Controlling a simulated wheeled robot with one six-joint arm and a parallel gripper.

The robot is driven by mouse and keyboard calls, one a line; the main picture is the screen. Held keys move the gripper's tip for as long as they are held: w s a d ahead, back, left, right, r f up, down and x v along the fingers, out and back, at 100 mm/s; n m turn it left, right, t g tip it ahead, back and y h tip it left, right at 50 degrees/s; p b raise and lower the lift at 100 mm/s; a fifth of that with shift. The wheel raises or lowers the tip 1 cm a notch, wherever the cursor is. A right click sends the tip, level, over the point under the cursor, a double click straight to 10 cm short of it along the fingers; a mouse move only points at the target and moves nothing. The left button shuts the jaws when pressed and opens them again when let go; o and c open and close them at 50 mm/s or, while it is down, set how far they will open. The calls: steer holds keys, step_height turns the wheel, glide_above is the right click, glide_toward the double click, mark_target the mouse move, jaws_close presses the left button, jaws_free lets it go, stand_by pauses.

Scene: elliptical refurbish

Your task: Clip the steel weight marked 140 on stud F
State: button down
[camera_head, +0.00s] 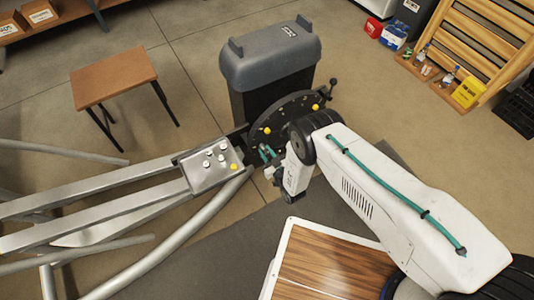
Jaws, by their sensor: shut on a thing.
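A dark round disc (277,130) with yellow knobs stands at the grey housing's front, in the middle of the head view. Its stud letters are too small to read, so I cannot tell which is stud F. My gripper (267,155), with teal fingers, is at the disc's lower left edge. It is shut on a small piece, apparently a steel weight, mostly hidden by the fingers; no marking is readable. I cannot tell whether the piece touches the disc. Several small pale weights (209,163) and a yellow one sit on a metal tray (200,182) left of my gripper.
The grey housing (270,60) rises behind the disc, with a black-knobbed lever (332,84) at right. Grey frame tubes (100,205) fill the lower left. A brown stool (113,76) stands upper left. A wooden slatted rack (480,45) is upper right. Open floor lies between.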

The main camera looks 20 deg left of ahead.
steer(key=shift+w+a, duration=0.1)
steer(key=c, duration=1.1)
jaws_free()
steer(key=shift+v, duration=3.95)
steer(key=shift+f, duration=0.1)
